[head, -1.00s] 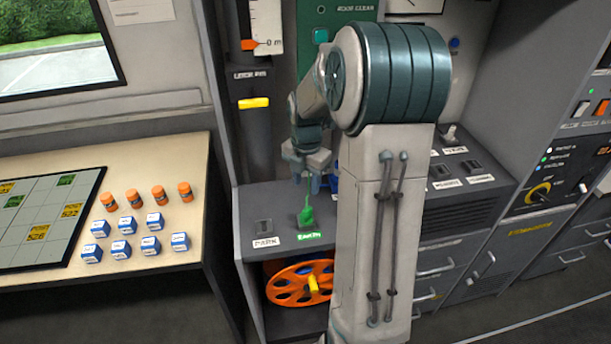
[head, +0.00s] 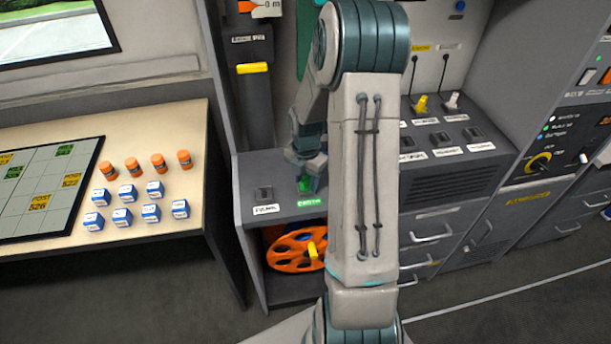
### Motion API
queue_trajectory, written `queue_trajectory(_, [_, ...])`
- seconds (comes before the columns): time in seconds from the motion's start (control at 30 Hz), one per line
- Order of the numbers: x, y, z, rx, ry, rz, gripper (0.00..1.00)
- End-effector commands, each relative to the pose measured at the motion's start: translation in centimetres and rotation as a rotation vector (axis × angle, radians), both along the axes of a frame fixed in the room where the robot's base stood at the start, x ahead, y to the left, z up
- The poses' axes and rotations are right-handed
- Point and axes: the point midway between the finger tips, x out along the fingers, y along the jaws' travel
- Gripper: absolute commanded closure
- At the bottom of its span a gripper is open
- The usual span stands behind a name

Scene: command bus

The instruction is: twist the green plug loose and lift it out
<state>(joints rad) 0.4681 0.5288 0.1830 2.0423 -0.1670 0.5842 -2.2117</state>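The green plug (head: 306,185) stands in its socket on the grey console shelf, just above a small green label (head: 310,203). Only its lower part shows; my gripper covers the upper part. My gripper (head: 305,174) is down over the plug from above, with its fingers around or right beside it. I cannot tell whether the fingers touch the plug or how wide they are apart.
An empty dark socket (head: 265,193) is left of the plug. An orange wheel (head: 290,252) with a yellow handle sits in the opening below. Yellow (head: 421,105) and white (head: 452,101) plugs stand farther right. Blue boxes (head: 133,212) and orange canisters (head: 145,165) are on the left table.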

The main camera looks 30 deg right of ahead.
Motion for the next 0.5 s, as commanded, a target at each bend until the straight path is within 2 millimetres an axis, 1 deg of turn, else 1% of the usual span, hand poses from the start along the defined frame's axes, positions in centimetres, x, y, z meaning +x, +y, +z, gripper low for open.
queue_trajectory(0.07, [-0.01, 0.0, 0.02, 0.0, 0.0, 0.0, 0.6])
queue_trajectory(0.1, [0.0, -0.01, 0.02, 0.0, 0.0, 0.0, 0.71])
queue_trajectory(0.17, [0.0, -0.01, 0.03, 0.0, 0.0, 0.0, 0.88])
queue_trajectory(0.2, [0.0, -0.01, 0.03, 0.0, 0.0, 0.0, 0.99])
queue_trajectory(0.37, [0.0, -0.01, 0.06, 0.0, 0.0, 0.002, 1.0])
queue_trajectory(0.5, [-0.05, -0.07, 0.23, 0.0, 0.001, 0.069, 1.0])
